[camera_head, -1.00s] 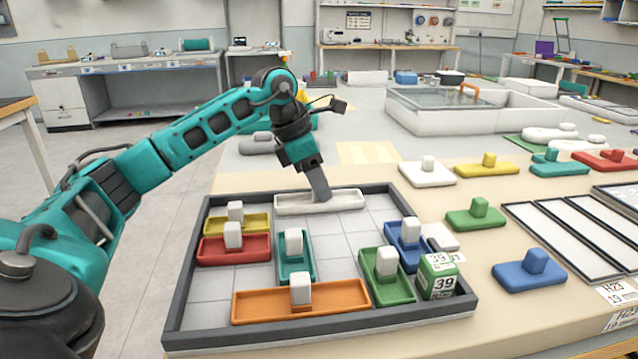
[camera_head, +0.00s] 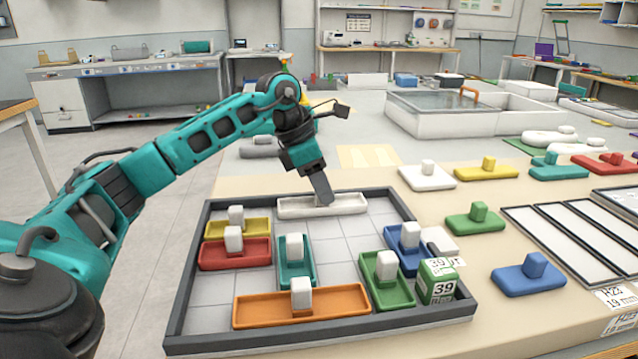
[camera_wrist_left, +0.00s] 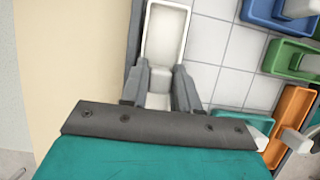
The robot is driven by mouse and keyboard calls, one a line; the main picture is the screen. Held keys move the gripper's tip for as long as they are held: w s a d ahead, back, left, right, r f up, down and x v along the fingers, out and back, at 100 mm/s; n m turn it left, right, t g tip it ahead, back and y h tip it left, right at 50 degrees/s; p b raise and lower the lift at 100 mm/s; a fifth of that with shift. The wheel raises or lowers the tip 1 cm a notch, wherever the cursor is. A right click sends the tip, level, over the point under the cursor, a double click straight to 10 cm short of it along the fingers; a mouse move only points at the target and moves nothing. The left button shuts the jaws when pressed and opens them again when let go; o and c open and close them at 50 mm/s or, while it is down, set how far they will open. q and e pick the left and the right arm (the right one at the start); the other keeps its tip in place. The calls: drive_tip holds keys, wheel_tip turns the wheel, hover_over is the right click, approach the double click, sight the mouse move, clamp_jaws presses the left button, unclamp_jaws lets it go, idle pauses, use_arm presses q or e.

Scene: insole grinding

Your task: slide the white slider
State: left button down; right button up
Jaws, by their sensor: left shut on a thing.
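The white slider (camera_head: 350,205) is a shallow white tray lying along the far wall of the dark-framed puzzle tray (camera_head: 190,262). My left gripper (camera_head: 325,199) reaches down onto it near its middle. In the left wrist view the white slider (camera_wrist_left: 166,35) shows between and beyond the fingers, and the left gripper (camera_wrist_left: 160,90) is shut on its white upright knob (camera_wrist_left: 159,84). In the head view the knob is hidden behind the gripper. My right gripper is not seen.
Yellow (camera_head: 225,230), red (camera_head: 220,256), teal (camera_head: 290,275), orange (camera_head: 265,308), green (camera_head: 400,290) and blue (camera_head: 418,262) sliders sit in the tray. A green block marked 39 (camera_head: 437,285) is at its right corner. Grid floor shows bare in the middle.

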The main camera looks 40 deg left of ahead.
sight(360, 198)
use_arm(q)
drive_tip(key=w+d+p, duration=0.3)
drive_tip(key=w, duration=0.1)
drive_tip(key=shift+d+r+p, duration=0.2)
drive_tip(key=shift+r+p, duration=0.05)
drive_tip(key=shift+p, duration=0.1)
drive_tip(key=shift+w+d+f, duration=0.1)
drive_tip(key=shift+w, duration=0.2)
drive_tip(key=c, duration=1.3)
unclamp_jaws()
drive_tip(key=shift+d, duration=0.1)
drive_tip(key=shift+o, duration=0.5)
drive_tip(key=shift+w+f, duration=0.1)
